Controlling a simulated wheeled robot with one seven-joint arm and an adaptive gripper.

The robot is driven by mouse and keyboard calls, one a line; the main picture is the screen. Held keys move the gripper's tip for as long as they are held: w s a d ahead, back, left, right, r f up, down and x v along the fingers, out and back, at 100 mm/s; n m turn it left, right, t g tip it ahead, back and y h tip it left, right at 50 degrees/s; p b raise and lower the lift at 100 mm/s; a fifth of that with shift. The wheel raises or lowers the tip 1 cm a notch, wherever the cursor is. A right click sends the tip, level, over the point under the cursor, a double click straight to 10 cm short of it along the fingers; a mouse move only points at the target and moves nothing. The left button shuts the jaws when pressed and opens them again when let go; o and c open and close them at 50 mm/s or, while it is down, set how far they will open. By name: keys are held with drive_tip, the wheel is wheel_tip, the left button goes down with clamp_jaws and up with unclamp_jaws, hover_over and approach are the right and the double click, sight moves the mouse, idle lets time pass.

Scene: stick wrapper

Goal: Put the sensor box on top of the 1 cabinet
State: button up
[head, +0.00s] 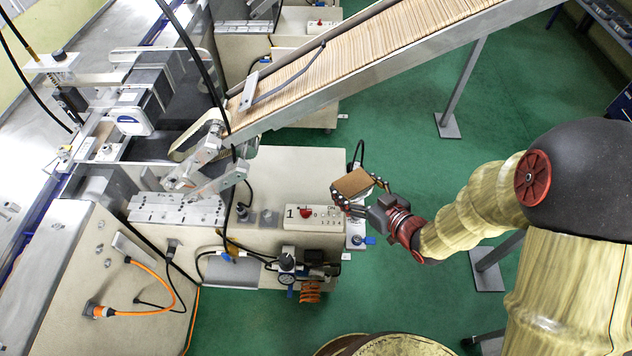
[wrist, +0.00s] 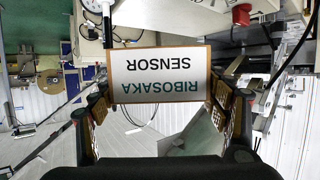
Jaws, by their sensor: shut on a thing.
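The sensor box (head: 353,183) is a small brown box, held up at the middle right of the head view. In the wrist view, its white label (wrist: 158,75) reads "RIBOSAKA SENSOR" upside down. My gripper (head: 357,195) is shut on it, with one finger on each side. The 1 cabinet (head: 290,170) is the beige unit at the centre of the head view, with a panel marked "1" and a red knob (head: 305,212). The box appears over or beside the cabinet's right edge; its height above it I cannot tell.
A sloping conveyor (head: 375,50) full of wooden sticks passes behind the gripper. Cables, a dark device (head: 287,262) and orange coils (head: 310,291) sit at the cabinet's front. A metal plate (head: 180,208) lies at its left. The beige top behind the panel looks mostly clear.

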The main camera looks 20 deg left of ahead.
sight(335, 182)
drive_tip(key=shift+s+a+r+n+g+y, duration=0.5)
drive_tip(key=shift+s+a+r+n+g, duration=0.2)
drive_tip(key=shift+s+a+r, duration=0.45)
drive_tip(key=shift+s+a, duration=0.05)
drive_tip(key=shift+a, duration=0.15)
drive_tip(key=w+a+f+b, duration=0.1)
drive_tip(key=w+a+f, duration=0.1)
drive_tip(key=a+f, duration=0.1)
drive_tip(key=w+a+f+b, duration=0.2)
drive_tip(key=w+a+f, duration=0.1)
drive_tip(key=w+a+f+b, duration=0.2)
drive_tip(key=w+a, duration=0.1)
drive_tip(key=shift+w+a+f, duration=0.2)
drive_tip(key=shift+a+f, duration=0.1)
drive_tip(key=shift+f, duration=0.1)
drive_tip(key=f+b, duration=0.1)
drive_tip(key=f, duration=0.2)
drive_tip(key=f+b, duration=0.1)
drive_tip(key=shift+w+a+f+b, duration=0.15)
drive_tip(key=shift+w+a+b, duration=0.15)
drive_tip(key=shift+a+b, duration=0.05)
drive_tip(key=o, duration=1.1)
